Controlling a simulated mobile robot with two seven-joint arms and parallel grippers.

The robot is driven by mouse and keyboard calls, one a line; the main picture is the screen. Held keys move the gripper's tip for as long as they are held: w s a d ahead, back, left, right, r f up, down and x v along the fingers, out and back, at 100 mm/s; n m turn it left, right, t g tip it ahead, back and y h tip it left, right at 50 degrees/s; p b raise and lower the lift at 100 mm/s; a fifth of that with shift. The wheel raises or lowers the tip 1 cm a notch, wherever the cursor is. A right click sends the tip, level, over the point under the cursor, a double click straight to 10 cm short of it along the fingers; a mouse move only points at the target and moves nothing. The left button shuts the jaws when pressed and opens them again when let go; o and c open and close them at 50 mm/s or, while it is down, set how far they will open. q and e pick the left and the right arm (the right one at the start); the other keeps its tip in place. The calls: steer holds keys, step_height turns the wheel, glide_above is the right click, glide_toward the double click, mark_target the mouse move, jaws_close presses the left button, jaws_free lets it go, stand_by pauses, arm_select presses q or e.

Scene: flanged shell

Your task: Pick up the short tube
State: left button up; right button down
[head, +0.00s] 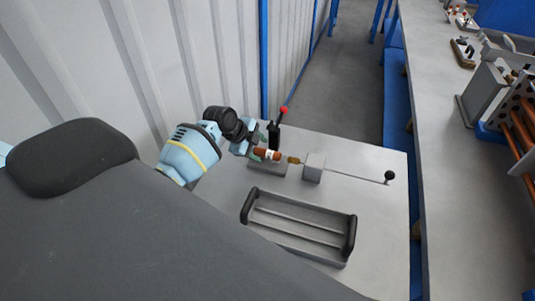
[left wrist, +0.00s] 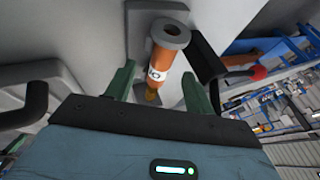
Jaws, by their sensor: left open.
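The short tube (head: 268,155) is copper-orange with a white band and lies level at a small grey fixture on the light table. In the left wrist view the tube (left wrist: 166,58) shows its grey flanged end and a marked white label. My left gripper (head: 257,149) is at the tube. In the left wrist view the green fingers of my left gripper (left wrist: 158,78) are apart, one on each side of the tube, with gaps visible. Whether either finger touches it is hard to tell. My right gripper is not in view.
A black clamp lever with a red knob (head: 283,109) stands right behind the tube. A grey block (head: 313,168) with a thin rod ending in a black ball (head: 389,176) is to the right. A grey tray with black handles (head: 349,240) lies in front.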

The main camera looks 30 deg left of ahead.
mark_target(264, 151)
arm_select(q)
steer(key=x, duration=0.3)
steer(key=shift+w, duration=0.15)
jaws_close()
stand_by(0.3)
steer(key=shift+r, duration=0.1)
steer(key=shift+a+r, duration=0.1)
steer(key=shift+r, duration=0.35)
step_height(264, 151, up, 2)
steer(key=shift+r, duration=0.15)
steer(key=s+d+r, duration=0.1)
steer(key=s+d, duration=0.9)
steer(key=d, duration=0.2)
steer(key=shift+s+r, duration=0.3)
steer(key=shift+s, duration=0.05)
